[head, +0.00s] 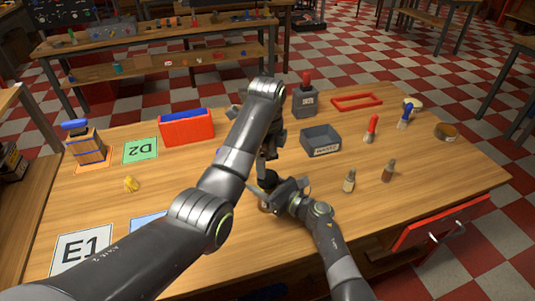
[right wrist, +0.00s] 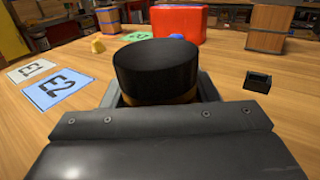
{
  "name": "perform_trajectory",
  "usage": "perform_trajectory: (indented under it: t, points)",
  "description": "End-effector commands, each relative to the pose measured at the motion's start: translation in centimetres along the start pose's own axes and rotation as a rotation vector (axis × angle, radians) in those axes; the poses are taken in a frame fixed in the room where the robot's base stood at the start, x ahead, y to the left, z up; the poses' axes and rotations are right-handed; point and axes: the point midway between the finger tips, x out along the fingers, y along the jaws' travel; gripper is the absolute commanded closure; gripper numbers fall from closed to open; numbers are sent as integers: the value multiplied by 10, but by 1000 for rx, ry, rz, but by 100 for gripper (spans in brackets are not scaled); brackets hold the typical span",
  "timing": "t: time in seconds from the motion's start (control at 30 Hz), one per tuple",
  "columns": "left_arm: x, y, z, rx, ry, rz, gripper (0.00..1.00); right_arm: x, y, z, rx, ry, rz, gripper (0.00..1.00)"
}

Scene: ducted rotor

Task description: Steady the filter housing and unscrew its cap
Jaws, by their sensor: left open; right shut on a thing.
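The filter housing has a black round cap (right wrist: 155,70) with a narrow brown band of its body (right wrist: 160,97) showing below it in the right wrist view. In the head view the cap (head: 268,180) is small and dark, partly hidden by my grippers. My right gripper (head: 277,197) is shut around the housing just below the cap, and the housing looks upright. My left gripper (head: 268,152) is open and points down over the cap, largely hidden behind its own arm. It is not seen in the right wrist view, and I see no contact with the cap.
The front right tabletop is clear.

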Motion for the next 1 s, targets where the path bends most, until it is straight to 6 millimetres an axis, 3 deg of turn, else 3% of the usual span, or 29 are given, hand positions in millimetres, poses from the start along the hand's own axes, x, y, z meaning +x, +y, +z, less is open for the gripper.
perform_trajectory:
  t: [0.23, 0.5, 1.0]
  points:
    - [-14, 0, 0, 340, 0, -1, 28, 0, 0, 0, 1, -1, 1, 100]
    - [-17, 0, 0, 503, 0, 1, 28, 0, 0, 0, 2, -1, 1, 100]
    - [49, 0, 0, 510, 1, 3, 28, 0, 0, 0, 2, -1, 1, 100]
